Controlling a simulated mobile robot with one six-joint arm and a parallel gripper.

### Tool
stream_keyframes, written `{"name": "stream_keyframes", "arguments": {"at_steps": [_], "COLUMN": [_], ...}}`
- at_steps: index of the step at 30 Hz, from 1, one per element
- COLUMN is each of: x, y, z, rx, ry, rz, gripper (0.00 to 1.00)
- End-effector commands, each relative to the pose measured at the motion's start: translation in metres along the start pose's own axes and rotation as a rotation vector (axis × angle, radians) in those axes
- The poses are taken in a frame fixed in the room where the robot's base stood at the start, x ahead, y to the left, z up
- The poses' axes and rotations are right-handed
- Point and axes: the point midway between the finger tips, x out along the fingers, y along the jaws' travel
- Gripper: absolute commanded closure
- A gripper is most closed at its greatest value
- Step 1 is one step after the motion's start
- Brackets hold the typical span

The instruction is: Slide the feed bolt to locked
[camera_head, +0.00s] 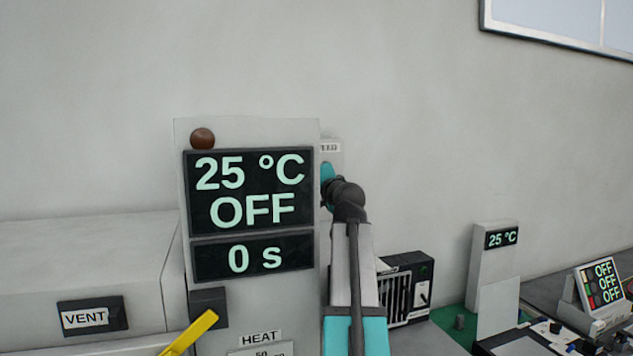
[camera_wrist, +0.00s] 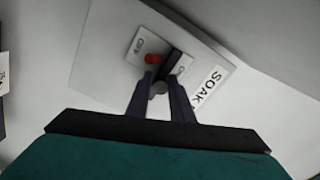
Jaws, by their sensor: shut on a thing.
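My gripper (camera_wrist: 160,80) shows in the wrist view with its two dark fingers closed around a small grey knob (camera_wrist: 158,88), in front of a light panel (camera_wrist: 105,70). The panel carries a label reading SOAK (camera_wrist: 209,86) and a small plate with a red piece (camera_wrist: 152,58) and a dark bar beside the fingertips. I cannot tell a feed bolt for certain, or its position. In the head view my arm reaches behind the right edge of the tall display panel (camera_head: 250,307), which hides the fingers and what they hold.
The display (camera_head: 252,190) reads 25 °C, OFF and 0 s. A yellow lever (camera_head: 190,333) and a VENT slider (camera_head: 92,316) are at lower left. A black vented box (camera_head: 408,285) stands close right of my arm. Smaller consoles (camera_head: 598,285) stand further right.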

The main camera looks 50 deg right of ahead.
Motion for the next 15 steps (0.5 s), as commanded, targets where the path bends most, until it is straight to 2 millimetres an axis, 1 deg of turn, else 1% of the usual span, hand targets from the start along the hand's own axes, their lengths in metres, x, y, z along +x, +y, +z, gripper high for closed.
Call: {"name": "stream_keyframes", "arguments": {"at_steps": [1,3,15], "x": [0.0009,0.0007,-0.0026], "y": [-0.0031,-0.0024,0.0004], "z": [0.0044,0.0028,-0.0018], "rx": [-0.001,-0.001,0.001], "ry": [-0.01,-0.008,-0.001], "rz": [-0.004,-0.003,0.0], "gripper": [0.76,0.65,0.65]}}
